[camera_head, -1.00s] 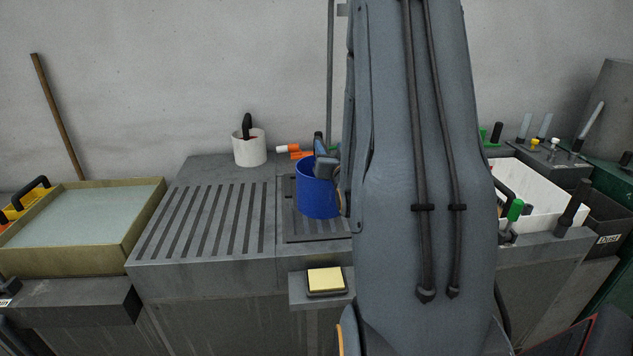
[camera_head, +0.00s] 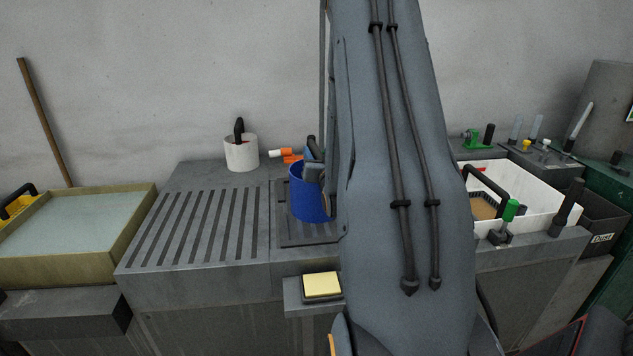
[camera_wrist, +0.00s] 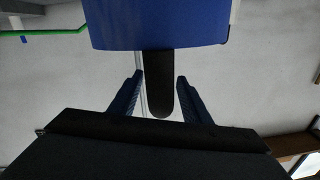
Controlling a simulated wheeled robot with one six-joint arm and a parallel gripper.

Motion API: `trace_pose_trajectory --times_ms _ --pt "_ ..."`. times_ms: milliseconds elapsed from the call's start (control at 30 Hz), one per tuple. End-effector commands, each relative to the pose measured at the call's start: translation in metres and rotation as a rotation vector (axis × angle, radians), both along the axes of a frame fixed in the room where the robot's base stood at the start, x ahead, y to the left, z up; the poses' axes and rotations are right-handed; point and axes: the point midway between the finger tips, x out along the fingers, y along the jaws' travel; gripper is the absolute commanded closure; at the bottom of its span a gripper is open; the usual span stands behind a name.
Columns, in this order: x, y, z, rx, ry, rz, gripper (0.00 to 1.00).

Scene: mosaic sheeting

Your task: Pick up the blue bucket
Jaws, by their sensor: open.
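The blue bucket (camera_head: 304,198) stands upright on the dark inset plate of the grey bench, left of my arm. My arm hides its right side. In the wrist view the bucket (camera_wrist: 160,22) fills the top middle, and its black handle (camera_wrist: 160,95) hangs into the space between my fingers. My gripper (camera_wrist: 159,78) is open, with one blue finger on each side of the handle and a visible gap on both sides. In the head view my gripper (camera_head: 314,165) is at the bucket's rim, partly hidden.
A white bucket (camera_head: 241,155) and orange-and-white items (camera_head: 287,155) stand behind on the bench. A yellow pad (camera_head: 322,285) sits on a front ledge. A wide tray (camera_head: 140,225) is at left; a white bin (camera_head: 545,205) is at right. The slotted bench top is clear.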

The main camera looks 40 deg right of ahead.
Motion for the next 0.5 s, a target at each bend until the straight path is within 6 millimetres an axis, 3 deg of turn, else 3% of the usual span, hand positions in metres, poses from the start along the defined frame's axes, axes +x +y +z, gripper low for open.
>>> trace_pose_trajectory --times_ms 200,467,500 --pt "0.020 -0.011 0.001 0.000 0.000 0.001 0.56" --pt "0.022 -0.012 -0.001 0.000 0.001 0.000 0.56" --pt "0.022 -0.012 -0.001 0.000 0.001 0.000 0.63"
